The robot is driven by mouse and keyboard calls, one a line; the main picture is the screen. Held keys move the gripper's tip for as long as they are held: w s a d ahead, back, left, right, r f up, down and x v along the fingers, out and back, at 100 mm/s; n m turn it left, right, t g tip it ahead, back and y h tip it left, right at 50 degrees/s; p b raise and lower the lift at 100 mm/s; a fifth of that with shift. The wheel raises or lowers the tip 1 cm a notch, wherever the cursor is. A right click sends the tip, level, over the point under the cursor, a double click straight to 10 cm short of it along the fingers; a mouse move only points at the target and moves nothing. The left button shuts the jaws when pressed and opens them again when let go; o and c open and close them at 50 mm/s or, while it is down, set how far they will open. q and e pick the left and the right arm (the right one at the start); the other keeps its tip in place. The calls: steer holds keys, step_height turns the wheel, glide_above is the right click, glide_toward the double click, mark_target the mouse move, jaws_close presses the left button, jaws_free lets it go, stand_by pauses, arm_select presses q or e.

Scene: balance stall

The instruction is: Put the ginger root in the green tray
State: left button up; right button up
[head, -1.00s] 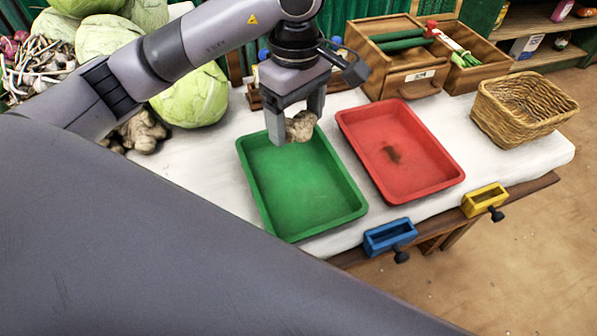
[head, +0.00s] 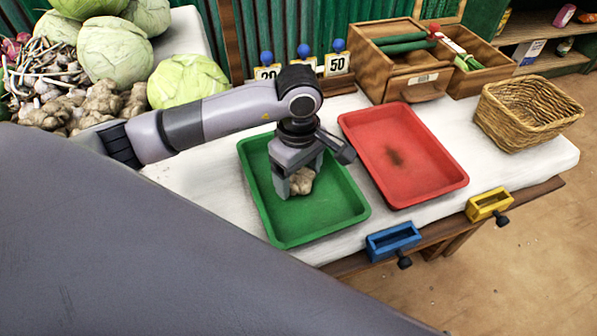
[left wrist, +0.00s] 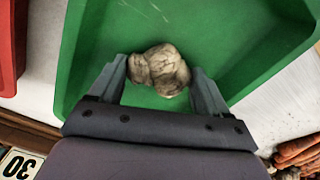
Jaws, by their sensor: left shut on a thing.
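The ginger root (head: 301,181) is a knobbly, pale brown piece. My left gripper (head: 298,182) is shut on it, inside the outline of the green tray (head: 325,221). The left wrist view shows the ginger root (left wrist: 160,70) between the two fingers of the left gripper (left wrist: 160,84), with the green floor of the tray (left wrist: 215,30) behind it. I cannot tell whether the root touches the tray floor. The rest of the green tray looks empty. My right gripper is not in view.
A red tray (head: 432,178) with a dark stain lies right of the green tray. A wicker basket (head: 527,112) stands further right, and a wooden box (head: 398,75) behind. Cabbages (head: 114,52) and more ginger roots (head: 100,101) lie at the left. Blue (head: 392,242) and yellow (head: 488,205) holders line the front edge.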

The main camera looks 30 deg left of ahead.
mark_target(299, 176)
arm_select(q)
steer(key=o, duration=0.6)
steer(key=shift+f, duration=0.15)
steer(key=o, duration=0.4)
steer(key=shift+r, duration=6.2)
